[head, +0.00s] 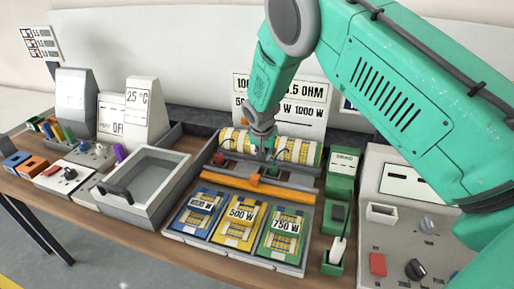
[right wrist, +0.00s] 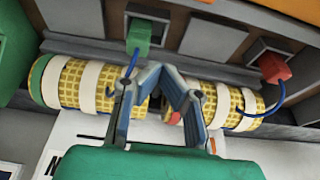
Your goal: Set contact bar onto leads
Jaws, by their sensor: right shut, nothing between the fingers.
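An orange bar (head: 285,192), which I take to be the contact bar, lies across the front of the fixture, with a small orange block (head: 255,179) at its middle. Two leads with blue wires sit at the yellow mesh cylinder: a green connector (right wrist: 138,36) and a red connector (right wrist: 273,68) in the right wrist view. The red one also shows in the head view (head: 219,158). My right gripper (head: 262,152) is over the middle of the cylinder, behind the orange bar. Its fingers (right wrist: 166,70) are shut and empty. My left gripper is out of view.
The mesh cylinder (head: 305,150) has white bands. Blue, yellow and green cards (head: 241,222) lie in a tray in front. A grey basin (head: 150,175) stands left. A green DRAG box (head: 342,165) and a control panel (head: 400,250) stand right, under my arm.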

